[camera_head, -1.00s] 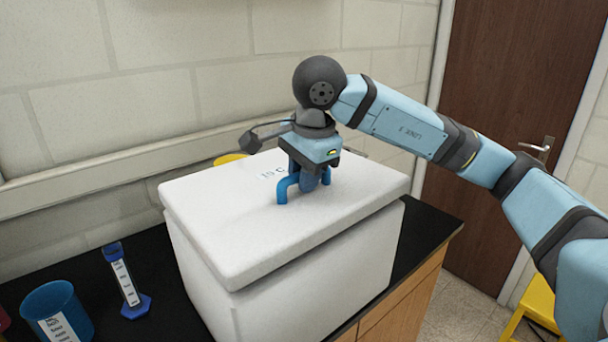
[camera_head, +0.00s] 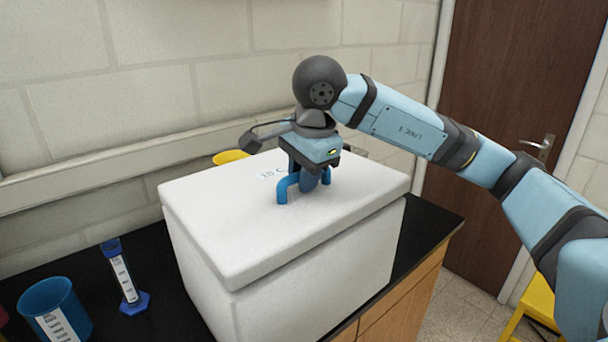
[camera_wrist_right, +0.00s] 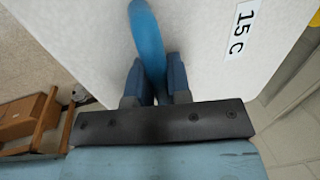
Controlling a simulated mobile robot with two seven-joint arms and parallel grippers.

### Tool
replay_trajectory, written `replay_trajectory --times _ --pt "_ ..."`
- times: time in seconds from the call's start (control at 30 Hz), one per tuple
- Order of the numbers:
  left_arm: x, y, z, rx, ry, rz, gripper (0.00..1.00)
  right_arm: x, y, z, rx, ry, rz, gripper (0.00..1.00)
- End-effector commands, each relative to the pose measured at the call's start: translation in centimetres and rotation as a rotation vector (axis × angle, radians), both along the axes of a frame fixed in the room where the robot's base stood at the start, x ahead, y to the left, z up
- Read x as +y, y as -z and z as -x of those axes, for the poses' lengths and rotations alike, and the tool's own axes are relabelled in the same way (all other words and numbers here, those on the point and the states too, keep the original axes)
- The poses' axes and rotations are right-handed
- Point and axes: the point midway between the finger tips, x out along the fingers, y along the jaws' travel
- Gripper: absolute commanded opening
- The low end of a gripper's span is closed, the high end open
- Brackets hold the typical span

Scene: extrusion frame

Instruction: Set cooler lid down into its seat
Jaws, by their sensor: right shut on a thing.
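The white cooler lid (camera_head: 240,228) lies on top of the white cooler box (camera_head: 300,285) on the dark bench. Its edges look nearly lined up with the box, with a thin seam between them. A blue handle (camera_head: 283,188) stands on the lid, beside a "15 C" label. My right gripper (camera_head: 313,176) is above the lid and shut on the handle. In the right wrist view, its fingers (camera_wrist_right: 155,88) close around the blue handle (camera_wrist_right: 147,40), with the lid (camera_wrist_right: 200,50) behind. Whether the lid is fully seated on the hidden far side cannot be told. My left gripper is not in view.
A blue beaker (camera_head: 55,310) and a blue-based graduated cylinder (camera_head: 125,278) stand on the bench (camera_head: 165,270) left of the cooler. A yellow object (camera_head: 230,157) shows behind it. The wall is close behind. A yellow stool (camera_head: 538,300) stands at the right.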

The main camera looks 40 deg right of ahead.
Motion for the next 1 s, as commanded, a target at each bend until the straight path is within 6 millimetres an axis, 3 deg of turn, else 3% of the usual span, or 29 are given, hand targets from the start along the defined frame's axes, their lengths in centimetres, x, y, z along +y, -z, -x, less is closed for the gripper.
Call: replay_trajectory --times 0.47,0.5,0.63,1.0 --pt "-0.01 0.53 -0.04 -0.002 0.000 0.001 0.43 0.01 0.66 0.00 0.001 0.000 0.000 0.00" --pt "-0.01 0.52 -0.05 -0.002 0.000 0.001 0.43 0.01 0.66 0.01 0.000 0.000 0.000 0.20" --pt "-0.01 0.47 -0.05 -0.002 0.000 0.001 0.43 0.01 0.60 0.01 0.000 0.000 0.000 0.48" --pt "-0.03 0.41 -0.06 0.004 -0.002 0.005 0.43 0.01 0.14 0.05 -0.002 0.000 0.000 0.48"
